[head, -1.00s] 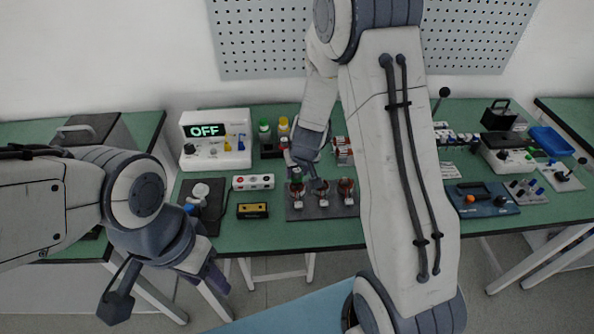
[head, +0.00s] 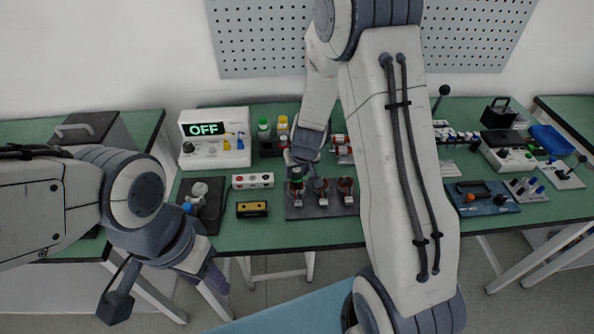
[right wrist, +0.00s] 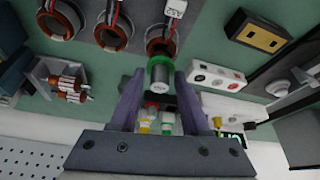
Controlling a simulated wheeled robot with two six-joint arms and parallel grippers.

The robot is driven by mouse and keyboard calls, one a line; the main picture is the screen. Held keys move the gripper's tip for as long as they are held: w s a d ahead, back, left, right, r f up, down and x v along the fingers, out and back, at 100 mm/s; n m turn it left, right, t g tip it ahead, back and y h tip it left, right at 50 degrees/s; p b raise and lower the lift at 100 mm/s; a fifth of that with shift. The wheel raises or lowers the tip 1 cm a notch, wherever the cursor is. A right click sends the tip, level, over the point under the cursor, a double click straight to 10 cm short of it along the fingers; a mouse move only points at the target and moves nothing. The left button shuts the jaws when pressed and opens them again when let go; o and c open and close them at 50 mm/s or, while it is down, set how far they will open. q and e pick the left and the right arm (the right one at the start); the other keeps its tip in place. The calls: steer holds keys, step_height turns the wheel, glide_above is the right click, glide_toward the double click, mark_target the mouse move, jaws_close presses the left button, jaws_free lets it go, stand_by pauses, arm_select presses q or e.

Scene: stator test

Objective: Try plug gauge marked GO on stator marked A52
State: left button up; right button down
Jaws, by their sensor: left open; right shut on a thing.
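My right gripper (right wrist: 159,92) is shut on the plug gauge (right wrist: 160,80), a grey cylinder with a green ring; its marking is too small to read. In the right wrist view the gauge is in line with one stator (right wrist: 160,42), a copper-wound ring. In the head view this is the left stator (head: 296,199) of a row of three on a dark mat (head: 325,212). The gauge's green part (head: 296,174) shows just above it; I cannot tell if they touch. My left gripper (head: 213,279) is open and empty, in front of the table.
A white tester reading OFF (head: 215,140) stands at the back left. Green and yellow capped items (head: 273,128) stand behind. My right arm covers the table right of the mat.

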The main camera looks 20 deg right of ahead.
steer(key=shift+f+b, duration=1.2)
steer(key=shift+f, duration=0.15)
stand_by(3.2)
steer(key=shift+r, duration=0.15)
stand_by(1.0)
steer(key=shift+r+p, duration=0.6)
steer(key=shift+p, duration=0.15)
steer(key=shift+r, duration=0.1)
steer(key=shift+r+p, duration=0.5)
steer(key=shift+p, duration=0.1)
steer(key=shift+r, duration=0.2)
steer(key=shift+r+p, duration=0.6)
steer(key=shift+p, duration=0.25)
